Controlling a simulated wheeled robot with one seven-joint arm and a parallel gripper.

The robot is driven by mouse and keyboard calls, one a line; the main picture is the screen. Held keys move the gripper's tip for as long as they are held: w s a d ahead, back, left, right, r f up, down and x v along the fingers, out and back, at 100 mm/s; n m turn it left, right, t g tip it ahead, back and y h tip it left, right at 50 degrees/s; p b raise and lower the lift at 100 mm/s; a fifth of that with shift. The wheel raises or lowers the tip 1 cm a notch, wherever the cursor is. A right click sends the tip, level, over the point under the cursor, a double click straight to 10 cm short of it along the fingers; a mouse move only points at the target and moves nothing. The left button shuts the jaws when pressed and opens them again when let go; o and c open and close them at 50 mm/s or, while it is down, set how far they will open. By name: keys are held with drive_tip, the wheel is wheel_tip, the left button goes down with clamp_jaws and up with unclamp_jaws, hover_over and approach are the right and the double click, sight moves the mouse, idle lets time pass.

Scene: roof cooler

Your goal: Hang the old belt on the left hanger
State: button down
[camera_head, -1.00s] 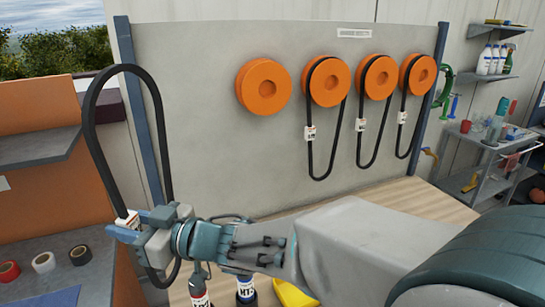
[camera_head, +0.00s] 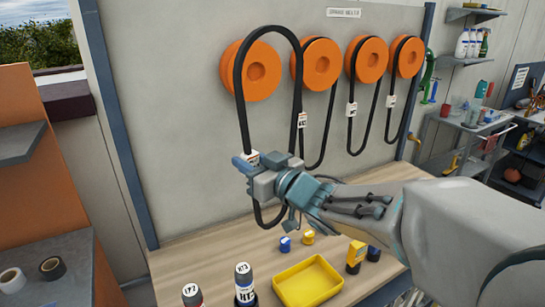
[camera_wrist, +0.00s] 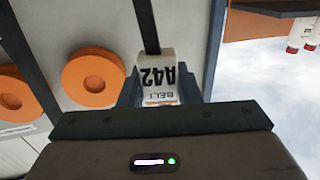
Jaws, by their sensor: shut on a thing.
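The old belt (camera_head: 241,110) is a black loop with a white tag marked A42 (camera_wrist: 158,76). My gripper (camera_head: 250,160) is shut on it at the tag and holds it upright in the air. In the head view its upper loop overlaps the left hanger (camera_head: 262,72), an orange round drum on the grey panel. The left hanger also shows in the wrist view (camera_wrist: 93,77), left of the tag and apart from it. I see no other belt on it. I cannot tell how far the loop is from the drum's face. The belt's lower end is partly behind my gripper.
Several more orange hangers, such as the second (camera_head: 318,63), each carry a black tagged belt. Below are a wooden bench (camera_head: 215,255), a yellow tray (camera_head: 308,280), bottles (camera_head: 244,283) and small blue and yellow items. A blue post (camera_head: 112,120) edges the panel at left.

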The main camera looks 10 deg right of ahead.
drive_tip(key=w+d+f+m+t+h+b, duration=0.2)
drive_tip(key=w+d+m+h+b, duration=0.15)
drive_tip(key=w, duration=0.45)
drive_tip(key=p+x, duration=0.3)
drive_tip(key=x, duration=1.2)
drive_tip(key=shift+w+d+f, duration=0.2)
drive_tip(key=shift+w+d, duration=0.05)
drive_tip(key=shift+d, duration=0.1)
drive_tip(key=shift+s+n+b, duration=0.1)
drive_tip(key=shift+n+b, duration=0.15)
drive_tip(key=shift+b, duration=0.05)
idle(1.0)
drive_tip(key=shift+w, duration=0.25)
idle(0.6)
drive_tip(key=shift+p+x, duration=0.45)
drive_tip(key=shift+x, duration=1.3)
drive_tip(key=shift+w+a, duration=0.1)
drive_tip(key=shift+w, duration=0.05)
drive_tip(key=shift+f, duration=0.2)
idle(1.0)
